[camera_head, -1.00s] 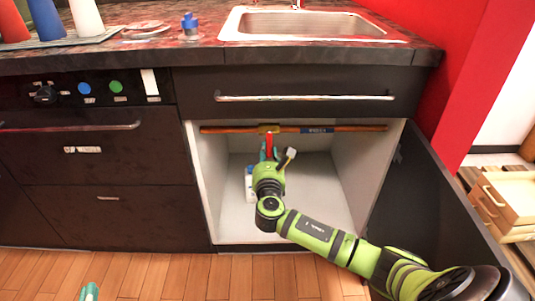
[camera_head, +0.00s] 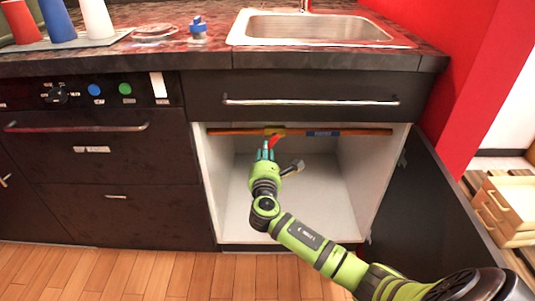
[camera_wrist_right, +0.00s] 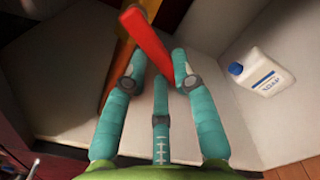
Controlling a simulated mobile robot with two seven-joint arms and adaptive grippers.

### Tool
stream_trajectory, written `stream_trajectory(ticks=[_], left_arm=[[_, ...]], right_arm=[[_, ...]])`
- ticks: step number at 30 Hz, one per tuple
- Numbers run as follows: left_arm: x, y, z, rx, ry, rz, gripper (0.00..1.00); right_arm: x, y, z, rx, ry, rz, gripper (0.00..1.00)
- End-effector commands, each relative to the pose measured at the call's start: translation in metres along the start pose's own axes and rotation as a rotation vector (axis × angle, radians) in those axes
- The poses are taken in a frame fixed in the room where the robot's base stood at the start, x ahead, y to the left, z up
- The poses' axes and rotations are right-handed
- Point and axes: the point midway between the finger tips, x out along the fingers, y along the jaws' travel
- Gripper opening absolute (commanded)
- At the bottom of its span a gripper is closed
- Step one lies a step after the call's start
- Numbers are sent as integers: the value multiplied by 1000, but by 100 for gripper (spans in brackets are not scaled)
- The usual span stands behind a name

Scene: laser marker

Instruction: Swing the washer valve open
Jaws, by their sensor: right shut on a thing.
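The washer valve has a red lever handle (camera_head: 278,142), which sits under a copper pipe (camera_head: 225,131) at the top of the open cabinet. The lever leans to the right of straight down. In the right wrist view, the red lever (camera_wrist_right: 150,42) runs from upper left down between the teal fingers. My right gripper (camera_head: 265,152) reaches up into the cabinet from below. It is shut on the lever's lower end, as the right wrist view also shows (camera_wrist_right: 160,72). My left gripper is not in view.
The open cabinet door (camera_head: 425,205) stands to the right of my right arm. A white soap bottle (camera_wrist_right: 259,75) stands inside the cabinet in the right wrist view. The cabinet floor (camera_head: 320,205) is mostly clear. The counter and sink (camera_head: 320,28) are above.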

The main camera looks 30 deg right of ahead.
Motion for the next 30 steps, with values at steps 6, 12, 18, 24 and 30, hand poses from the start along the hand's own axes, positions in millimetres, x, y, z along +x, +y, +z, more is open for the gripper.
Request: stream_trajectory(ticks=[6,12,18,24,30], left_arm=[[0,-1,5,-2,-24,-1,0],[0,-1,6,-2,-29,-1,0],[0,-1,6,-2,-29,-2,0],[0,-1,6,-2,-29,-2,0],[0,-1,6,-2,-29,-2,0]], right_arm=[[1,4,2,64,-2,1,0],[1,4,2,80,-3,1,0],[1,4,2,79,-3,1,0],[1,4,2,78,-3,1,52],[0,4,2,77,-2,1,52]])
